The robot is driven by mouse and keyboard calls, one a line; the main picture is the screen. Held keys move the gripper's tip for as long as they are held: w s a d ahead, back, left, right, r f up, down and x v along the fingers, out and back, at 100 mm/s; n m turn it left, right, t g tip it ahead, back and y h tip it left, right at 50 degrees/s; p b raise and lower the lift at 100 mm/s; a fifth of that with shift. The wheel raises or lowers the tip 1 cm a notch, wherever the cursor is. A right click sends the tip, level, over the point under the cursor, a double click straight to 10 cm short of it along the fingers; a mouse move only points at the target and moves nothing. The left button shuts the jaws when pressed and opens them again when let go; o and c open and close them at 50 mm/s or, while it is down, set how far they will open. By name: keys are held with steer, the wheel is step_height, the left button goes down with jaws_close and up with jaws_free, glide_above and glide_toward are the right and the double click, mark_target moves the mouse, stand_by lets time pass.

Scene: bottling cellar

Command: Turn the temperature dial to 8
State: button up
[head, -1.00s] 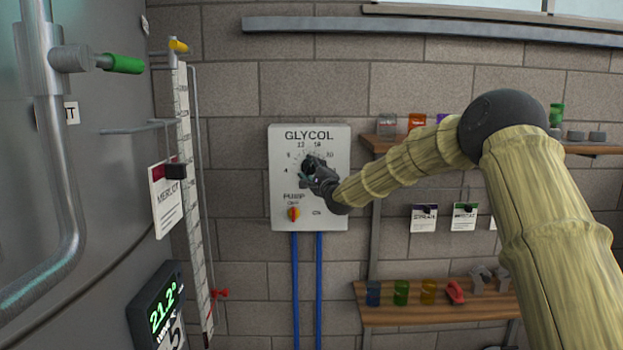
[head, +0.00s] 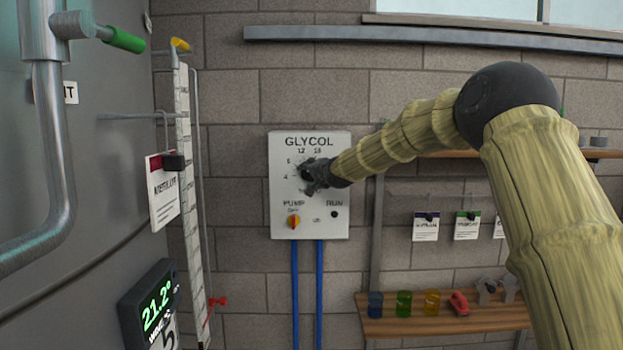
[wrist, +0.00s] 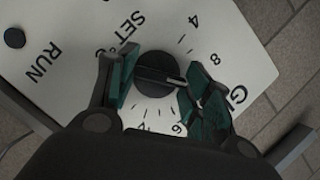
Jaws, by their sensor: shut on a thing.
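The grey-white GLYCOL panel (head: 279,185) hangs on the block wall in the head view. My gripper (head: 308,175) is at its dial, covering most of it there. In the wrist view the black round dial (wrist: 152,68) sits between the two teal fingers of my gripper (wrist: 155,82), which is shut on it. The dial's pale pointer line aims right and slightly down in that view, a little past the printed 8 toward the right finger. The 4 and 8 are readable; that finger hides part of the scale beyond 8.
Blue pipes (head: 295,290) run down from the panel. A steel tank (head: 90,200) stands at left; a shelf (head: 450,321) with coloured glasses is at right.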

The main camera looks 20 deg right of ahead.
steer(key=n+h, duration=0.1)
steer(key=n, duration=0.1)
steer(key=n+g+h, duration=0.1)
steer(key=n, duration=0.1)
steer(key=shift+a+f+g+b, duration=0.15)
steer(key=shift+a+g+b, duration=0.05)
steer(key=shift+g+b, duration=0.1)
stand_by(0.5)
steer(key=o, duration=1)
steer(key=shift+s, duration=0.1)
steer(key=v, duration=1.2)
